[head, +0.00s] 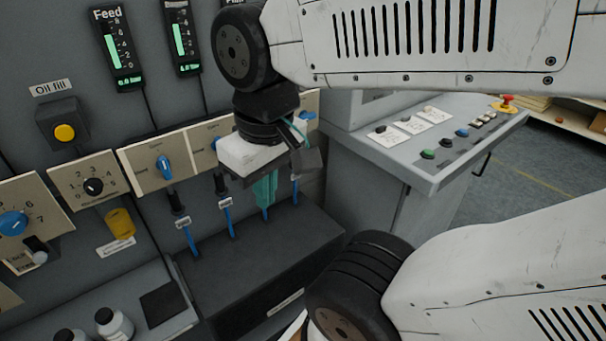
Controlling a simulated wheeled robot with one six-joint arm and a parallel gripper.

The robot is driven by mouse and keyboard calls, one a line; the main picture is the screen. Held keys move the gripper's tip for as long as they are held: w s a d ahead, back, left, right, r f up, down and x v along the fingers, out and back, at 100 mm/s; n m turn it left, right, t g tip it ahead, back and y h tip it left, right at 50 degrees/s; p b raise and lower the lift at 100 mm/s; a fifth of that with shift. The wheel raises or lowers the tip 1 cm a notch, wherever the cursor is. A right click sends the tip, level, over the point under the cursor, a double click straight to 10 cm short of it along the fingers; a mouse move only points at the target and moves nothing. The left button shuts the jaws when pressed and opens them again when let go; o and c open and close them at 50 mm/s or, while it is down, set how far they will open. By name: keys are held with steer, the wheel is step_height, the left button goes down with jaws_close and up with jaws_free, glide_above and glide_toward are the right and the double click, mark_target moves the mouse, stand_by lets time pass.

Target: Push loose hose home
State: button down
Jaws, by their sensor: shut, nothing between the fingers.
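Several blue hoses rise from a dark box (262,262) below the valve panels. The left hose (187,240) and the second hose (230,222) each have a pale clip and a black upper fitting. A third hose (266,214) shows only its lower end below my gripper's fingers. A fourth hose (295,191) stands just right of them. My gripper (264,192) points down with its teal fingers shut, in front of the third hose. It hides that hose's upper end, and I cannot tell whether they touch. Which hose is loose is not clear.
Blue-knob valve panels (159,165) line the wall above the hoses. White bottles (113,322) stand at lower left. A control desk (425,150) stands right of the hoses.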

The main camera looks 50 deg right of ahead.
steer(key=w+d+f+m+t+y, duration=0.2)
steer(key=w+d+f+m+y, duration=0.4)
steer(key=w+f+m+y, duration=0.4)
steer(key=w+d+f+m+t+y, duration=0.1)
steer(key=w+d+f+m+y, duration=0.45)
steer(key=f+m, duration=0.45)
steer(key=d+f+m+t+h, duration=0.5)
steer(key=d+f+m+h, duration=0.1)
steer(key=d, duration=0.2)
steer(key=d+f+m+t+h, duration=0.5)
steer(key=d+f+m+h, duration=0.1)
steer(key=d+f+h, duration=0.1)
steer(key=w+d+f+m+t+h, duration=0.1)
steer(key=d+f+m+t+h, duration=0.5)
steer(key=d, duration=0.3)
steer(key=shift+d+f+m+h, duration=0.3)
steer(key=shift+d+f+h, duration=0.1)
steer(key=shift+f, duration=0.25)
steer(key=shift+d+r+h, duration=0.15)
steer(key=shift+d+h, duration=0.15)
steer(key=shift+h, duration=0.05)
